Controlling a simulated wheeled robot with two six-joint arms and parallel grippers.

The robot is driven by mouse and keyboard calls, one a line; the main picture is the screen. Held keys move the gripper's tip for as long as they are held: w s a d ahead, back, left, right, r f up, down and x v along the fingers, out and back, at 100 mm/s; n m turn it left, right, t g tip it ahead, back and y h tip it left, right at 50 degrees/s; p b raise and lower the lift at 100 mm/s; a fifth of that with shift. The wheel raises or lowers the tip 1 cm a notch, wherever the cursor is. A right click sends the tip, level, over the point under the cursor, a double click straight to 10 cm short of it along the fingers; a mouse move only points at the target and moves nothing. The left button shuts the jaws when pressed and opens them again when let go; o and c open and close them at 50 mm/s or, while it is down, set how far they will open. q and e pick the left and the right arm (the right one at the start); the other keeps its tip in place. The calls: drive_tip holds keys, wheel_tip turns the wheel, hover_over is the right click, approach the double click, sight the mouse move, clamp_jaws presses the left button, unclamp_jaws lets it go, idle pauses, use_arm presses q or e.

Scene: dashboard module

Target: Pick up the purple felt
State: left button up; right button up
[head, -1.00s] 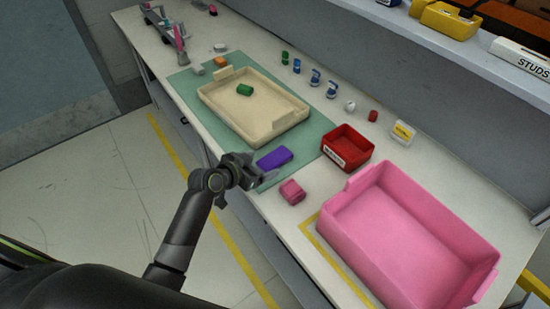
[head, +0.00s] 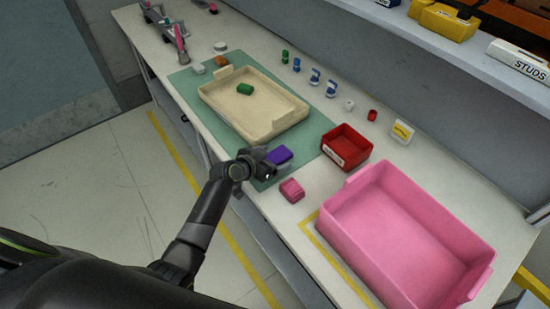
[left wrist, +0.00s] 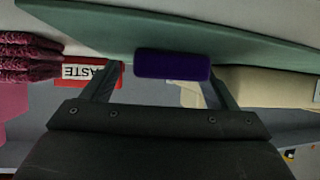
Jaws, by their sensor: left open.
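The purple felt (head: 279,155) is a small dark purple block on the green mat (head: 318,137), near the mat's front edge. It also shows in the left wrist view (left wrist: 172,66), between the fingertips and beyond them. My left gripper (head: 268,166) is at the near side of the felt and covers part of it in the head view. In the left wrist view the left gripper (left wrist: 163,88) has its two fingers spread wide, with nothing held between them. I cannot tell whether a finger touches the felt. My right gripper is not in view.
A cream tray (head: 293,119) holding a green piece (head: 245,88) lies behind the felt. A red waste bin (head: 346,148), a pink block (head: 291,190) and a large pink bin (head: 405,240) are to the right. Small bottles (head: 314,77) stand along the back.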

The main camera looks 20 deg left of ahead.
use_arm(q)
drive_tip(key=c, duration=1.1)
drive_tip(key=shift+o, duration=0.2)
drive_tip(key=shift+r, duration=0.15)
